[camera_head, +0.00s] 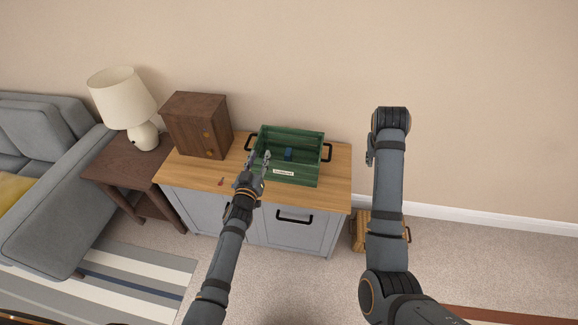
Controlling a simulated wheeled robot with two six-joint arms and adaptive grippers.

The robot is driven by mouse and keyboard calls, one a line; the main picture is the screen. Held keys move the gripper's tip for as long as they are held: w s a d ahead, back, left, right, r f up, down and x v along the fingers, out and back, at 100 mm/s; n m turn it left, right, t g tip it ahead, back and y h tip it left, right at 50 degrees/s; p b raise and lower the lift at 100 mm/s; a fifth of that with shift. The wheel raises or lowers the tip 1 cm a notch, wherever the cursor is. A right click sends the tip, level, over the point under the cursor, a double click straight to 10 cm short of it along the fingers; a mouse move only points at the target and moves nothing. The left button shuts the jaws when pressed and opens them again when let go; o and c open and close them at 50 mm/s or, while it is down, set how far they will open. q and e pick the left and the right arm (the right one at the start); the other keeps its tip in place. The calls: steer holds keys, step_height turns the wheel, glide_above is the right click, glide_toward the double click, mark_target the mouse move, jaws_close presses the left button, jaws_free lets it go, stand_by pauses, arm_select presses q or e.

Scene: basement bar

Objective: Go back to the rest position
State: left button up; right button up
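My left gripper (259,157) reaches in over the wooden cabinet top, at the left front side of a green crate (303,176). Its two fingertips are apart, with nothing visible between them. The fingertips overlap the crate's left part in the picture; I cannot tell whether they touch it. My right arm stands up on the right, in front of the wall and clear of the cabinet.
The crate has black handles, a white label and a small blue thing (288,154) inside. A dark wooden box (196,126) with knobs stands left of it. A small red thing (221,182) lies on the cabinet top (334,188). A lamp (124,100) stands on a side table (112,160) by a sofa (50,215).

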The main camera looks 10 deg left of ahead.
arm_select(q)
steer(key=shift+w+f, duration=0.15)
arm_select(e)
steer(key=shift+w, duration=0.1)
